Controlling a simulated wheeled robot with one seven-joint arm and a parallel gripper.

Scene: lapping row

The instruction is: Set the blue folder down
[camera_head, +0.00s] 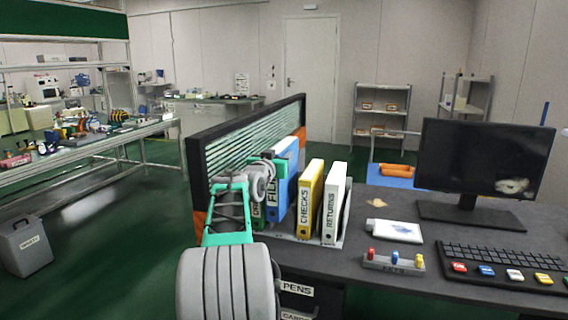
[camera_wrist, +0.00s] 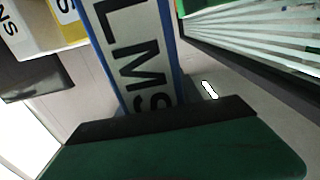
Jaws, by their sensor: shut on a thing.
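The blue folder (camera_head: 288,180) stands upright in my gripper (camera_head: 268,172), at the left of a row of folders on the dark desk. Its white spine label is partly covered in the head view; "LMS" shows on its spine (camera_wrist: 135,60) in the wrist view. My gripper is shut on the spine side. The folder's top is higher than its neighbours' tops. Its bottom edge is hidden, so I cannot tell whether it touches the grey holder (camera_head: 312,241).
A yellow CHECKS folder (camera_head: 309,200) and a white RETURNS folder (camera_head: 333,203) stand just right. A dark-framed slatted panel (camera_head: 240,143) rises behind on the left.

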